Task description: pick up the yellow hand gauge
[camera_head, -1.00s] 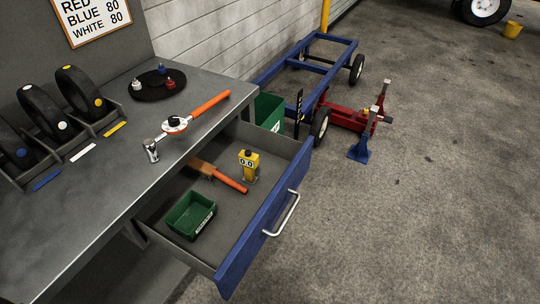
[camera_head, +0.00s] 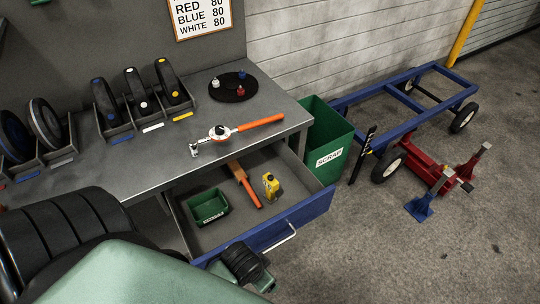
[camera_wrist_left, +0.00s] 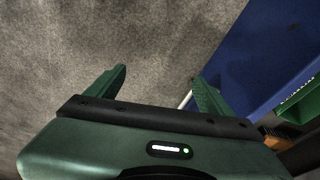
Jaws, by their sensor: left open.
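The yellow hand gauge (camera_head: 271,185) stands in the open drawer (camera_head: 232,225), to the right of an orange-handled tool (camera_head: 243,184) and a small green bin (camera_head: 208,206). My left arm comes in from the lower left in the head view, with its wrist just outside the drawer's front. In the left wrist view my left gripper (camera_wrist_left: 160,85) is open and empty, with bare floor between its green fingers. The blue drawer front (camera_wrist_left: 260,60) is at its right. The gauge does not show there. My right gripper is not in view.
The drawer handle (camera_head: 279,238) sticks out near my left wrist. A torque wrench (camera_head: 245,128) and a round black tray (camera_head: 235,87) lie on the bench (camera_head: 185,155). A green scrap bin (camera_head: 328,145) and a blue cart (camera_head: 405,95) stand right.

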